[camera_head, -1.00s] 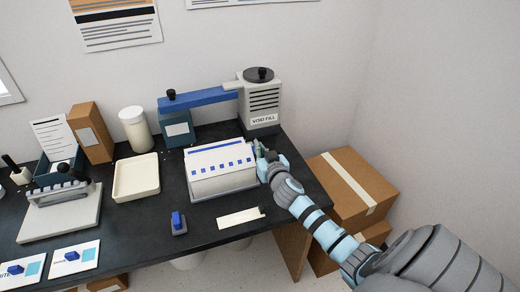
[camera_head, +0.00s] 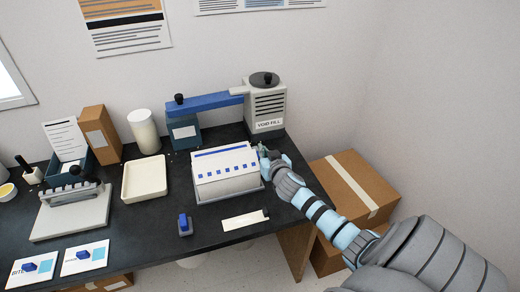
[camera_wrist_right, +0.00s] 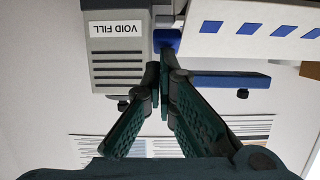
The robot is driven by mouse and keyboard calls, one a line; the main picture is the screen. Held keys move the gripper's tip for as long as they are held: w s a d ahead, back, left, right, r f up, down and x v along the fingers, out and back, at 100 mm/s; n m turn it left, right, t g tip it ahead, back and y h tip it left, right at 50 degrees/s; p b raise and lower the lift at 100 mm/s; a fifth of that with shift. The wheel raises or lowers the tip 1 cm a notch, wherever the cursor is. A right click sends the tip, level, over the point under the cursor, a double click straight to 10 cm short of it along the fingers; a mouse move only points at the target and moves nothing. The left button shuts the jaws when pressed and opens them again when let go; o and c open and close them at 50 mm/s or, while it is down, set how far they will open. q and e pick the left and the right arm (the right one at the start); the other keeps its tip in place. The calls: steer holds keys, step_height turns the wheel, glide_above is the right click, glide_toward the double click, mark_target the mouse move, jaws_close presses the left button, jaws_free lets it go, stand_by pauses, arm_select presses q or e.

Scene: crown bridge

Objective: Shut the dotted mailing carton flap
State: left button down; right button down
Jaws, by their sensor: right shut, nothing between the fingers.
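The white mailing carton (camera_head: 228,184) sits on a grey tray at the right part of the dark bench. Its flap (camera_head: 224,162) has a row of blue square dots and a blue stripe, and it appears sloped over the carton. I cannot tell how far open it is. The dotted panel (camera_wrist_right: 255,42) also fills the upper right of the right wrist view. My right gripper (camera_head: 263,152) is at the carton's right end, close to the flap's edge; contact is unclear. Its fingers (camera_wrist_right: 163,72) are shut and empty. My left gripper is not in view.
The void-fill machine (camera_head: 266,103) with its blue arm (camera_head: 207,102) stands behind the carton. A cream tray (camera_head: 144,178) is to the left. A blue-handled stamp (camera_head: 184,224) and a white strip (camera_head: 244,220) lie in front. Brown boxes (camera_head: 350,188) stand on the right.

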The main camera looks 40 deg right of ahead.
steer(key=shift+w+d+f+b, duration=0.25)
steer(key=shift+w+f+b, duration=0.2)
steer(key=shift+w+b, duration=0.15)
steer(key=shift+w+d+f+b, duration=0.25)
steer(key=shift+w+f+b, duration=0.15)
steer(key=shift+w+b, duration=0.15)
